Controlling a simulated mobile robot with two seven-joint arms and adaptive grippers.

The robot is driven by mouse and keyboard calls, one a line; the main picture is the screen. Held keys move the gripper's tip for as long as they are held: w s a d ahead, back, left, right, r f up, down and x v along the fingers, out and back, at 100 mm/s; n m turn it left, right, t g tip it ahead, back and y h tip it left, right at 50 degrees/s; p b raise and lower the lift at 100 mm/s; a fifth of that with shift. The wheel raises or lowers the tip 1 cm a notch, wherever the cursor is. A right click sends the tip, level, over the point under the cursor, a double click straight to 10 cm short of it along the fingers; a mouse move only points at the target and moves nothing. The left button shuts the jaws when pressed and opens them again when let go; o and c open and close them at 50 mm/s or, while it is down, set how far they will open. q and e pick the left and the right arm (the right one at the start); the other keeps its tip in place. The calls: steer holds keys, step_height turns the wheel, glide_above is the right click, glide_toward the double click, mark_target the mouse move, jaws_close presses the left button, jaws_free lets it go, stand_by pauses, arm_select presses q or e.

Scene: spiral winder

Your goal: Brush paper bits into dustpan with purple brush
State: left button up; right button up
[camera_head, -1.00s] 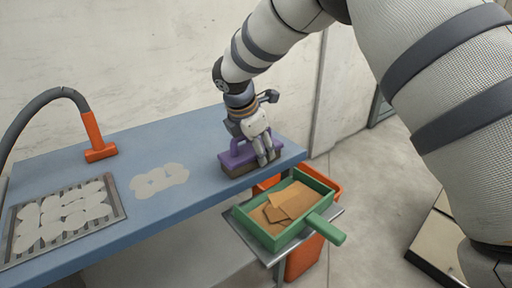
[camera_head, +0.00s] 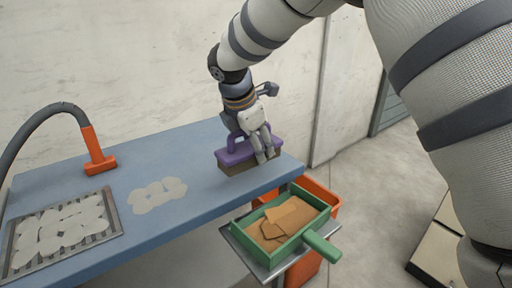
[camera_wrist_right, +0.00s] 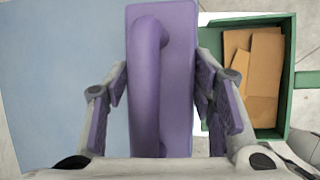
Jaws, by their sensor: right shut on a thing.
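My right gripper (camera_head: 262,142) is shut on the handle of the purple brush (camera_head: 238,153). The brush rests upright on or just over the blue table near its right end. In the right wrist view the purple brush (camera_wrist_right: 180,70) lies between the two fingers. White paper bits (camera_head: 158,194) lie in a flat cluster on the table, left of the brush. More paper bits (camera_head: 62,230) lie on a grey grate at the table's left. The green dustpan (camera_head: 320,248) sits below the table's right edge, with brown pieces in it. My left gripper is not in view.
The blue table (camera_head: 190,205) has bare room between the cluster and the brush. An orange nozzle on a grey hose (camera_head: 98,150) stands at the back left. An orange bin (camera_head: 302,272) is under the dustpan's grey shelf (camera_head: 247,250). A wall runs behind.

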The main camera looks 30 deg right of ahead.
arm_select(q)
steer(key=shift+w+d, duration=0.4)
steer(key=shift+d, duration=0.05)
arm_select(e)
steer(key=shift+r, duration=1.4)
steer(key=shift+a, duration=0.15)
